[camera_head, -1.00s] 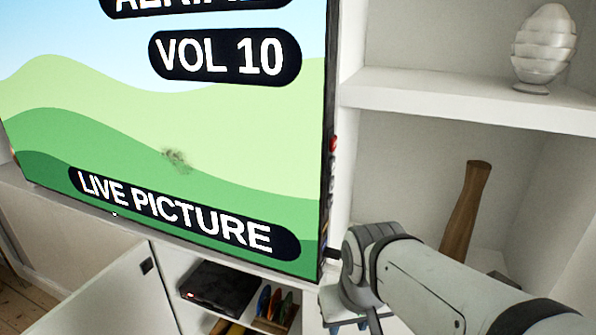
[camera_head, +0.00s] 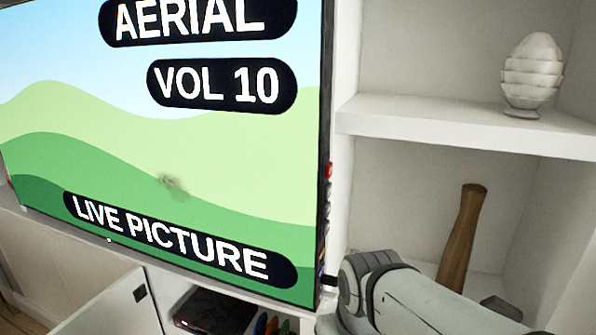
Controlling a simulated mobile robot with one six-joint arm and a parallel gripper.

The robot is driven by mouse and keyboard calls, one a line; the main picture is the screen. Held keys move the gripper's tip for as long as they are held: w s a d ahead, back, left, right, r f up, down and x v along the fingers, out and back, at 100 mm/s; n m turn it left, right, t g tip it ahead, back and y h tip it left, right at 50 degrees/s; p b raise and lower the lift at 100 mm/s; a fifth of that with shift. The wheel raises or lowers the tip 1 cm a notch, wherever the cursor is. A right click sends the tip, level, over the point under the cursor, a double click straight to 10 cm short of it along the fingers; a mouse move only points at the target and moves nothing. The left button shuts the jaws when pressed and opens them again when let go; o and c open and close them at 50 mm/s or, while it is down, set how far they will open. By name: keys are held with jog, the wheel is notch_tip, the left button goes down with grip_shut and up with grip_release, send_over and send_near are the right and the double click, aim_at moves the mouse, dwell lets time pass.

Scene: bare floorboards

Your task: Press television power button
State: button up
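The television (camera_head: 215,140) fills the left of the view. Its screen is lit and reads "AERIAL", "VOL 10" and "LIVE PICTURE" over green hills, with a dark smudge at lower middle. A red button (camera_head: 328,170) shows on its right side edge, with darker buttons (camera_head: 327,200) below it. My arm reaches in from the lower right, and its wrist end is below and slightly right of the buttons, near the television's lower right corner. My gripper's fingers are not visible; they are below the picture or hidden by the wrist.
White shelves stand right of the television. A pale ribbed egg-shaped ornament (camera_head: 532,75) sits on the upper shelf (camera_head: 460,128). A wooden-handled tool (camera_head: 462,238) leans in the lower compartment. Below the television are an open cabinet door (camera_head: 115,305) and a dark box (camera_head: 215,312).

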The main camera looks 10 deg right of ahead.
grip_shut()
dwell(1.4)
